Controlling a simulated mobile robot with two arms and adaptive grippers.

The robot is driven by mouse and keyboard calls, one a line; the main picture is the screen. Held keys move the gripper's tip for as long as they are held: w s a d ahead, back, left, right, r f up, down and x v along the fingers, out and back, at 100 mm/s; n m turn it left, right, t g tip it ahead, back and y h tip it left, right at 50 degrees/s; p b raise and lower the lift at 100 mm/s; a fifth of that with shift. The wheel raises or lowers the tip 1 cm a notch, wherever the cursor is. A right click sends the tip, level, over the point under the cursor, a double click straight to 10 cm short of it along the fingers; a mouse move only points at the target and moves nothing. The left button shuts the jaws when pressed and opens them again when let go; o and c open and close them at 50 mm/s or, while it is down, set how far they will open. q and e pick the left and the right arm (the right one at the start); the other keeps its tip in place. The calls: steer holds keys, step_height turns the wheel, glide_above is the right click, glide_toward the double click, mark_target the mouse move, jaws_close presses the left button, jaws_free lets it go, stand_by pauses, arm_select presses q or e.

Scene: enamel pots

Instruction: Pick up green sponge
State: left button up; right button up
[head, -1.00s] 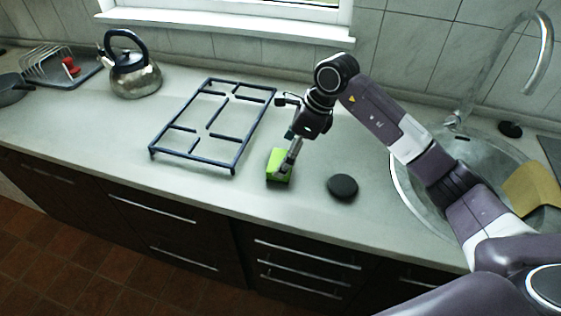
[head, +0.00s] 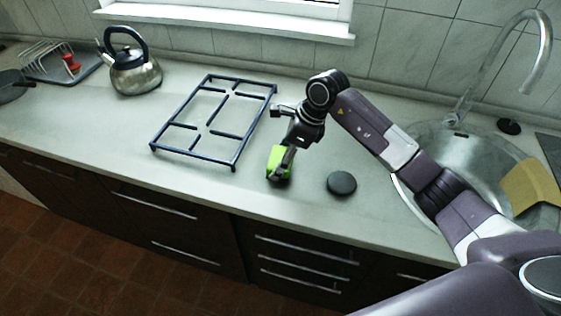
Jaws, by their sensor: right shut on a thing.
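The green sponge (head: 274,157) is on or just above the grey countertop, between the stove grate and a black disc. My right gripper (head: 283,168) reaches down to it and is shut on it. The gripper hides part of the sponge's right side, and I cannot tell whether the sponge is clear of the counter. My left gripper is not in the head view.
A dark pot grate (head: 208,128) lies just left of the sponge. The black disc (head: 341,183) lies to its right. A steel kettle (head: 134,74) stands at the back left, and the sink (head: 470,150) is at the right. The counter's front edge is close.

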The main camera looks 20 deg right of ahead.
mark_target(280, 157)
steer(key=shift+r, duration=0.6)
step_height(280, 157, up, 19)
steer(key=b, duration=0.3)
steer(key=shift+o, duration=0.7)
